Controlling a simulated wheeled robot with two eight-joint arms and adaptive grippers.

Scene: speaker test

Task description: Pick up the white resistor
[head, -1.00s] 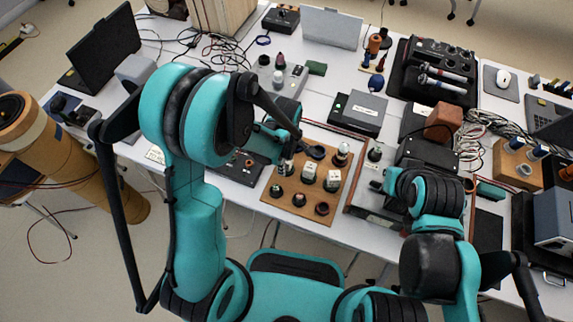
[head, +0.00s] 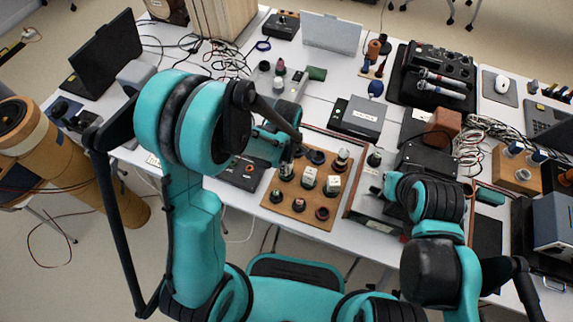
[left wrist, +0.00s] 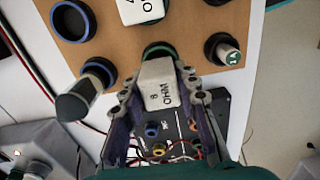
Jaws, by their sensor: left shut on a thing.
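A white block marked "8 OHM", the white resistor (left wrist: 160,85), is between the fingers of my left gripper (left wrist: 161,88) in the left wrist view. The gripper is shut on it. The block's far end is beside a green-rimmed ring (left wrist: 158,50) at the edge of the brown board (left wrist: 110,50); whether it touches the ring I cannot tell. In the head view my left gripper (head: 288,163) is over the left part of the board (head: 287,208), and the held block is mostly hidden. Two other white blocks (head: 309,176) (head: 332,185) stand on the board.
A dark-capped peg (left wrist: 75,103) stands to the left of the held block and a green-and-white part (left wrist: 226,52) to the right. A black panel with coloured sockets (left wrist: 165,130) lies under the gripper. A grey box (head: 358,118) stands behind the board.

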